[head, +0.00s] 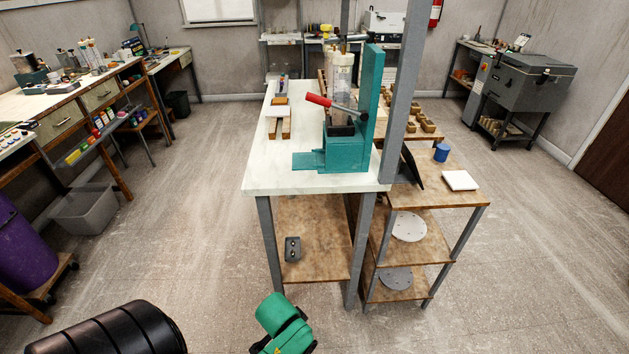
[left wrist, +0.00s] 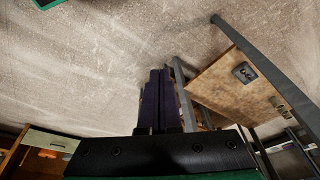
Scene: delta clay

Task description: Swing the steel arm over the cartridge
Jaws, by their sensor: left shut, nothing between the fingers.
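The steel arm (head: 345,107) with its red grip (head: 318,100) sticks out to the left from the teal press stand (head: 345,155) on the white-topped table. Clear upright cylinders with pale contents, which look like the cartridge (head: 342,75), stand close behind the arm, beside the teal column. I cannot tell whether the arm touches them. My left gripper (left wrist: 156,85) shows in the left wrist view, its dark fingers shut together with nothing between them. It is low, away from the press, with the floor and the table's lower shelf beyond it. No right gripper fingers show.
The white tabletop (head: 267,178) is clear at its front left. A grey upright post (head: 406,80) stands right of the press. A side shelf (head: 440,190) holds a blue jar (head: 441,152) and a white tile (head: 459,180). Open floor lies left of the table.

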